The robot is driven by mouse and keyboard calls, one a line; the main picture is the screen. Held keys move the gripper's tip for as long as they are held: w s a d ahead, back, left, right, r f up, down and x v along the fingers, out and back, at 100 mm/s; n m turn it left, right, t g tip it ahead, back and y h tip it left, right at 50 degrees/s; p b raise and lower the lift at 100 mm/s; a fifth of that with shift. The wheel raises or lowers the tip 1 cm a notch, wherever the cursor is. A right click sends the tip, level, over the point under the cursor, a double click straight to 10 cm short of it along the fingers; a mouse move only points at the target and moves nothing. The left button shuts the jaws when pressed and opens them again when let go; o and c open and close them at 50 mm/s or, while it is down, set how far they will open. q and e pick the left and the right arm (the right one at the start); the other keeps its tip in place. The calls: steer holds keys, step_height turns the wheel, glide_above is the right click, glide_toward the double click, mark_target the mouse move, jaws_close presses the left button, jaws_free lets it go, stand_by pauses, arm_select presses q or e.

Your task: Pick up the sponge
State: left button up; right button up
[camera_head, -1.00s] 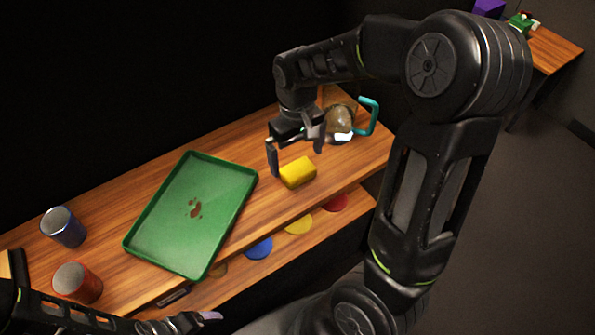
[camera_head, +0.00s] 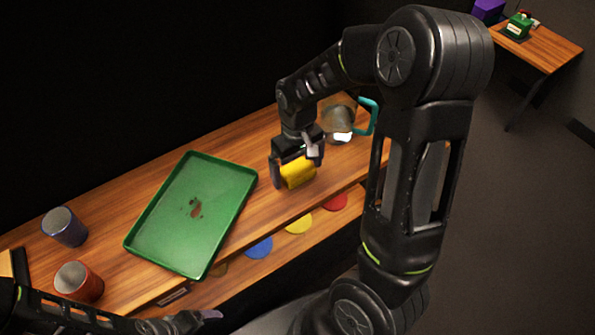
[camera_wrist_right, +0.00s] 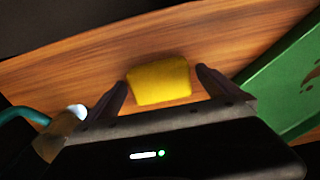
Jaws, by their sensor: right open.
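The yellow sponge (camera_head: 299,174) lies on the wooden table to the right of the green tray. It also shows in the right wrist view (camera_wrist_right: 159,82), between the two fingers. My right gripper (camera_head: 296,180) is open and low over the sponge, with one finger on each side of it. In the wrist view a small gap shows beside the sponge on each side. The top of the sponge is partly hidden by the gripper in the head view. My left arm shows at the lower left, and its gripper's jaws cannot be made out clearly.
The green tray (camera_head: 150,238) with a brown stain lies left of the sponge. A glass jug (camera_head: 338,116) with a teal handle stands behind the gripper. A blue cup (camera_head: 65,227) and a red cup (camera_head: 79,283) stand at left. Coloured discs lie on a lower shelf.

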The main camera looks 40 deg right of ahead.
mark_target(298, 168)
steer(key=shift+c, duration=0.3)
steer(key=c, duration=1.3)
steer(key=shift+r, duration=0.1)
step_height(298, 168, up, 10)
steer(key=shift+f, duration=0.1)
